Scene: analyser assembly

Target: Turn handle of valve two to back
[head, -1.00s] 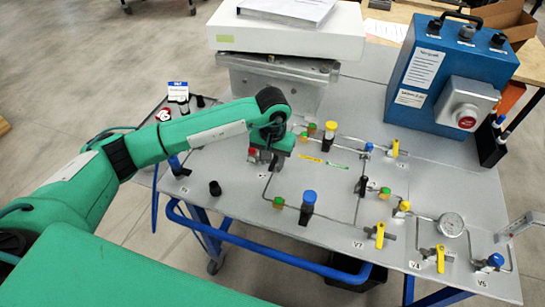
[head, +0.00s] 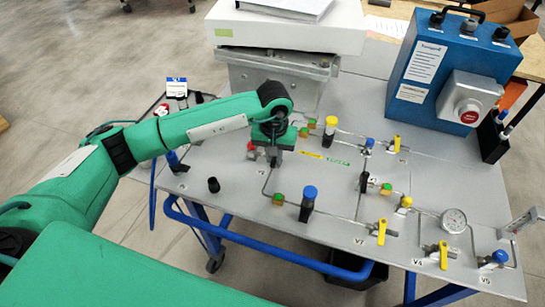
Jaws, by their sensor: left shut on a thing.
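My left gripper (head: 273,161) points down at the left part of the grey panel and is shut on a small part there, seemingly the handle of a valve. The gripper hides most of that handle and valve, so its exact angle cannot be told. A red part (head: 252,146) shows just left of the gripper. The label near it (head: 228,188) is too small to read surely. My right gripper is not in view.
The grey panel (head: 330,230) holds thin pipes, several yellow-handled valves (head: 382,231), a gauge (head: 454,221), a blue-capped cylinder (head: 308,203) and a yellow-capped one (head: 329,131). A blue box with a red button (head: 430,75) stands at the back right, a white box (head: 285,35) at the back.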

